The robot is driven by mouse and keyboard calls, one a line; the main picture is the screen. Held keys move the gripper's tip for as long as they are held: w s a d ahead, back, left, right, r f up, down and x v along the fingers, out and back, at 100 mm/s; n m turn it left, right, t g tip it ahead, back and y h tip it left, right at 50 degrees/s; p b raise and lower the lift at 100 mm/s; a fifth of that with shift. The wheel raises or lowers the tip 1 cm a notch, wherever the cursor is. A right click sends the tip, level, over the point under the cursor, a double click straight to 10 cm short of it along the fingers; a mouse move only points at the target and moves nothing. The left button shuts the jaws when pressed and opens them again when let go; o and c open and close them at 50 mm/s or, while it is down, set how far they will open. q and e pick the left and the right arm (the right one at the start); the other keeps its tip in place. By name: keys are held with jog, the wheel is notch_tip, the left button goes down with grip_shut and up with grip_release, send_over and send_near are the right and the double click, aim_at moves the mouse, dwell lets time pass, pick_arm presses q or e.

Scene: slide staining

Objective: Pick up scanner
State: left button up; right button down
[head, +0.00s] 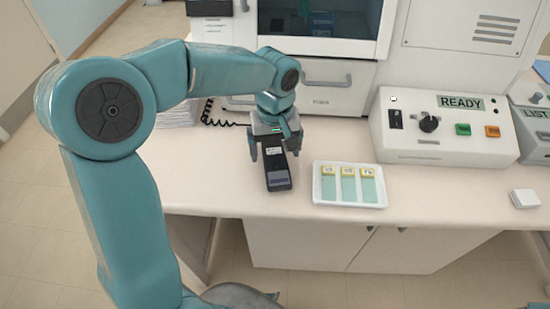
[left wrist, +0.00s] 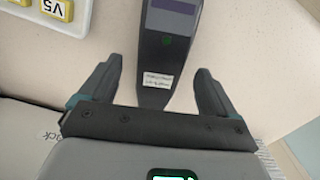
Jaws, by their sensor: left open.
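The scanner (head: 277,168) is a dark handheld device with a purple-grey screen, lying on the bench near its front edge. In the left wrist view the scanner (left wrist: 166,50) shows its screen, a green mark and a white label. My left gripper (head: 270,145) is over the rear part of the scanner, and its fingers are open. In the left wrist view the left gripper (left wrist: 155,90) has one finger on each side of the scanner's narrow end, with a gap on both sides. My right gripper is not in view.
A white tray (head: 348,203) with labelled slides lies just right of the scanner. A control box (head: 440,150) reading READY stands behind it. A coiled black cord (head: 222,122) lies behind the scanner. A small white block (head: 525,198) lies far right. The bench left of the scanner is clear.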

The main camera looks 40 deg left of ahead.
pick_arm(q)
jog(key=shift+w+f, duration=0.1)
jog(key=shift+f, duration=0.7)
jog(key=shift+a+f, duration=0.15)
jog(key=shift+f, duration=0.2)
jog(key=shift+s, duration=0.2)
jog(key=shift+c, duration=0.3)
jog(key=shift+w, duration=0.2)
jog(key=c, duration=1)
jog(key=shift+s, duration=0.1)
jog(key=shift+c, duration=1)
jog(key=shift+r, duration=0.1)
